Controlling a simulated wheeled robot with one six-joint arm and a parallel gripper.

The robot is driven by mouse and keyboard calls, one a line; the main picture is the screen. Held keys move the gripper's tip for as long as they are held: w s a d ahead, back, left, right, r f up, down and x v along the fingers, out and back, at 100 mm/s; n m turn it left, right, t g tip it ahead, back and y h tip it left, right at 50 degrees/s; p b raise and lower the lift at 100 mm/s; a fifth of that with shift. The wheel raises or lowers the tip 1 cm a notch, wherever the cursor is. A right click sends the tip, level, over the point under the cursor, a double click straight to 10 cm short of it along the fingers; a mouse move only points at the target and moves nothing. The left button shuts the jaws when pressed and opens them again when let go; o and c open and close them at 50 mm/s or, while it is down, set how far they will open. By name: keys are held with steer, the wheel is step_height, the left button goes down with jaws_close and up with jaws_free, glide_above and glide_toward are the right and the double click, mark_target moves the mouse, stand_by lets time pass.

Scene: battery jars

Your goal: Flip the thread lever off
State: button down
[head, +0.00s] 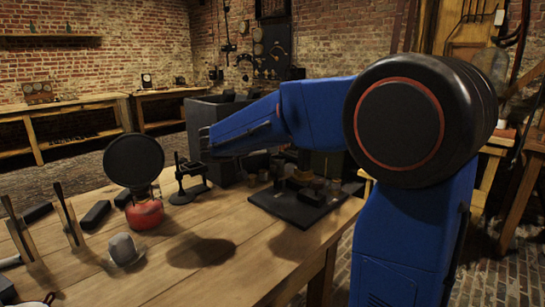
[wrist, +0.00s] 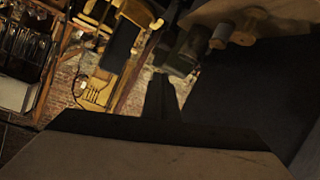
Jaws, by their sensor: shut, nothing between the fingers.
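My gripper (wrist: 160,80) shows in the wrist view as two dark fingers close together, shut and with nothing between them. In the head view my blue arm reaches left over the table, and I cannot make out the gripper there. A dark flat base (head: 292,210) with small upright parts stands on the table's right end, below the arm. I cannot pick out the thread lever in either view. In the wrist view, small round brownish pieces (wrist: 248,28) and a dark block (wrist: 186,52) lie beyond the fingertips, apart from them as far as I can tell.
On the wooden table (head: 160,265) stand a red-based round black object (head: 145,212), a small black stand (head: 188,182), a grey domed piece (head: 125,250) and upright plates (head: 68,215). A grey bin (head: 205,112) stands behind. The table's middle front is clear.

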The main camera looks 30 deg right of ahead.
steer(key=v, duration=0.8)
steer(key=shift+s+a, duration=0.2)
steer(key=shift+a, duration=0.05)
steer(key=shift+r, duration=0.1)
steer(key=shift+s, duration=0.1)
